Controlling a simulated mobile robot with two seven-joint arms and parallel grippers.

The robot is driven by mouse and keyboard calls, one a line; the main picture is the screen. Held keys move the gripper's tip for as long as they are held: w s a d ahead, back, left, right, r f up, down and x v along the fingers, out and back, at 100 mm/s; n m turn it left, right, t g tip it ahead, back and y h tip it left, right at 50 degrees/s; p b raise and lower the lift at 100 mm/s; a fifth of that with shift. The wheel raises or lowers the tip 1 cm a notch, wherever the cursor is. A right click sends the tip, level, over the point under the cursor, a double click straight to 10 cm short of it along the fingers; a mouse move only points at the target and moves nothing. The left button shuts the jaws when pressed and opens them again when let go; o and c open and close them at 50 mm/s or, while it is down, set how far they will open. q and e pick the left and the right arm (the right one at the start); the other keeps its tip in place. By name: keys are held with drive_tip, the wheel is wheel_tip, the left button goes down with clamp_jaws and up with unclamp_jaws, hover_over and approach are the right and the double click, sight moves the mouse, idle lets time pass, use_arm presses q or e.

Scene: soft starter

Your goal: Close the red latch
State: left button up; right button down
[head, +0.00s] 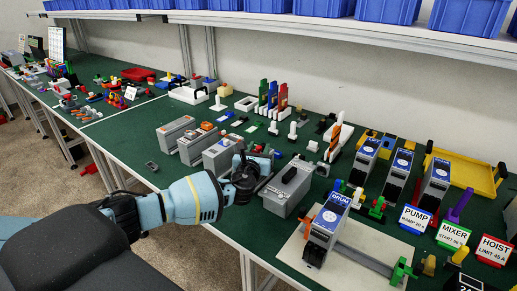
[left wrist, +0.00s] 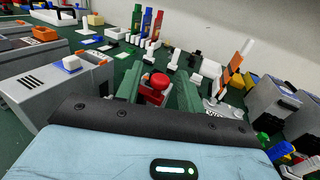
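A red piece with a round knob-like top (left wrist: 158,84) shows between my left gripper's fingers in the left wrist view. I cannot be sure that it is the red latch. My left gripper (left wrist: 158,95) has its two dark green fingers apart, with gaps beside the red piece. In the head view my left gripper (head: 264,163) is over the table, between the grey boxes, and its arm hides what lies under it. A grey module labelled DRUM (head: 326,232) stands on a pale plate at front right, with an orange-red part (head: 307,228) at its left side.
A grey box with a black handle (head: 288,188) stands just right of my left gripper. Grey modules with orange tops (head: 196,143) stand to its left. Coloured upright pieces (head: 272,98) stand behind. PUMP, MIXER and HOIST signs (head: 453,235) and a yellow tray (head: 468,174) are at right.

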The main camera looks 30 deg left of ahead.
use_arm(q)
drive_tip(key=shift+w+a, duration=0.1)
drive_tip(key=shift+w, duration=0.2)
clamp_jaws()
drive_tip(key=shift+s+f+h, duration=0.1)
drive_tip(key=shift+h, duration=0.2)
